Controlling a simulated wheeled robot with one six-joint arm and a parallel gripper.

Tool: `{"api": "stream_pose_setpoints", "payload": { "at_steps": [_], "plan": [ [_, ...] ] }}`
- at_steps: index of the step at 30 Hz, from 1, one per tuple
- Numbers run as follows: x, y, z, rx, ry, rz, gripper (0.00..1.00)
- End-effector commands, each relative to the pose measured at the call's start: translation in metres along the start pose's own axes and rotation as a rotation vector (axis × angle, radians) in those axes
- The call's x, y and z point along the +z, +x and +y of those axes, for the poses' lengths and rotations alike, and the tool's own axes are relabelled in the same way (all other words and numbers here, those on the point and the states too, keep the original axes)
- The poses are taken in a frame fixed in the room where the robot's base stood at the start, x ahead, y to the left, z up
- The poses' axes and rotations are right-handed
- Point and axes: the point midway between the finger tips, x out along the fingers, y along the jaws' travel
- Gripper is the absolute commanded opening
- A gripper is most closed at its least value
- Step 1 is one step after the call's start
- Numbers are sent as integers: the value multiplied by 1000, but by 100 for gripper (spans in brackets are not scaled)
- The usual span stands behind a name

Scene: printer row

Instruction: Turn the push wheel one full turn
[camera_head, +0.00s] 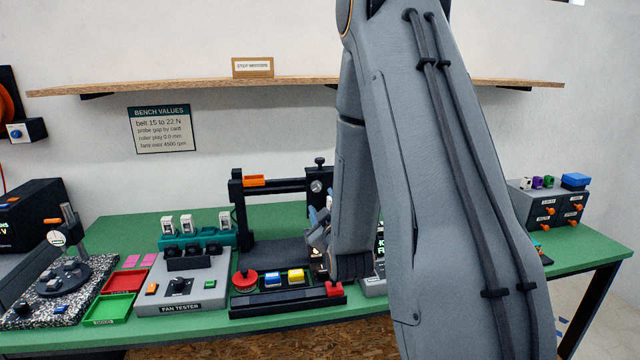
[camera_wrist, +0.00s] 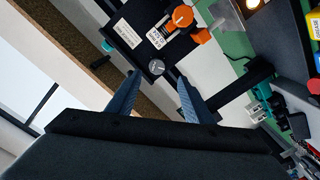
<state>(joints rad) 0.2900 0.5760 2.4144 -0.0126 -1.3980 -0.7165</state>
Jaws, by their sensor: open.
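A small round grey wheel with a light mark (camera_wrist: 156,67) sits on a dark plate in the wrist view, between and just beyond my fingertips. It looks like the push wheel, though no readable label confirms it. A round silver-grey wheel (camera_head: 316,186) shows on the right of the black gantry in the head view and appears to be the same one. My gripper (camera_wrist: 159,78) is open, its two blue fingers apart with nothing between them. In the head view my gripper (camera_head: 317,214) is just below the wheel, partly hidden by my arm. Contact cannot be told.
The black gantry (camera_head: 240,205) stands on the green bench (camera_head: 120,228). An orange part (camera_wrist: 183,18) is near the wheel. In front are a red disc (camera_head: 244,280), a fan tester (camera_head: 180,290) and trays (camera_head: 109,309). A wooden shelf (camera_head: 180,85) runs above.

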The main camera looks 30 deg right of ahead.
Motion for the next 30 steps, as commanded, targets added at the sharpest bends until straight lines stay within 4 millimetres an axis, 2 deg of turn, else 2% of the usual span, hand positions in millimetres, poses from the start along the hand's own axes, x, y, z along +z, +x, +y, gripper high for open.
{"api": "stream_pose_setpoints", "payload": {
  "at_steps": [5, 12, 18, 29, 30],
  "plan": [
    [-3, 11, 6, 18, -11, 16, 47],
    [-4, 48, 7, 17, -9, 15, 47],
    [-4, 71, 6, 16, -9, 15, 47],
    [-4, 78, 6, 16, -9, 15, 47],
    [-4, 78, 6, 16, -9, 15, 43]
  ]
}}
